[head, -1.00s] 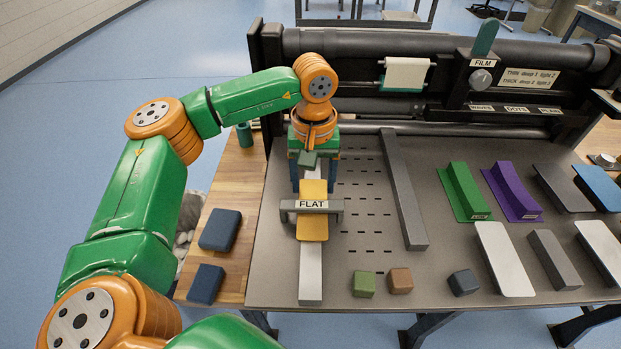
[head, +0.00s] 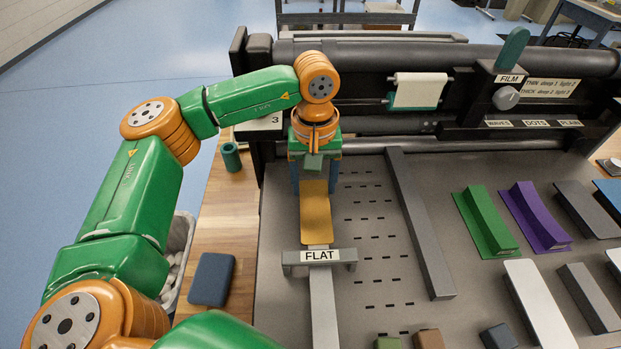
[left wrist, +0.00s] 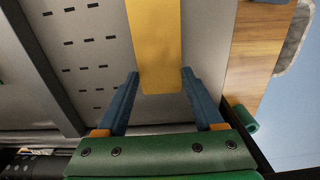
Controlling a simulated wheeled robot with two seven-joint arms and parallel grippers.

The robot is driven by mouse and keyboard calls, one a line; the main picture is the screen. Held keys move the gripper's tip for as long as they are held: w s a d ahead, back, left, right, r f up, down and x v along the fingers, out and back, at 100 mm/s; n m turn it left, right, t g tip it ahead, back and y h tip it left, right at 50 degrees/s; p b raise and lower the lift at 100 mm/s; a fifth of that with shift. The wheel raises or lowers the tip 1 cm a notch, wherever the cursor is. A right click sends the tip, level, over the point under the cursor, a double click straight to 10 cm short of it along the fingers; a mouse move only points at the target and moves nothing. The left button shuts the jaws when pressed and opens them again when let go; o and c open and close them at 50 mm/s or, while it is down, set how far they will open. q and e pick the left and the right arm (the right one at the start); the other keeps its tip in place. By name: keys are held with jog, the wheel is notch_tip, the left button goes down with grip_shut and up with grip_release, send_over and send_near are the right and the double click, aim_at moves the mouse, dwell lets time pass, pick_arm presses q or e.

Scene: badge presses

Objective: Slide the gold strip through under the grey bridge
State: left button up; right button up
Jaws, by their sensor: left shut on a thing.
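The gold strip (head: 317,215) lies along a pale narrow rail (head: 324,315) on the grey bed. Its near end sits at the far side of the grey bridge (head: 345,257) labelled FLAT, and no gold shows on the near side. My left gripper (head: 315,188) is beyond the bridge, pointing down, shut on the strip's far part. In the left wrist view the strip (left wrist: 155,45) runs between the two blue fingers (left wrist: 160,76). The bridge is not visible there. My right gripper is in neither view.
A long dark grey bar (head: 420,225) lies to the right of the strip on the slotted bed (head: 375,250). Green (head: 486,222) and purple (head: 535,216) pieces lie farther right. A blue block (head: 211,279) rests on the wooden side table.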

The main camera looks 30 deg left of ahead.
pick_arm(q)
jog(key=shift+w, duration=0.15)
jog(key=o, duration=1.4)
jog(key=shift+r, duration=0.1)
notch_tip(320, 180, up, 7)
jog(key=shift+b, duration=0.65)
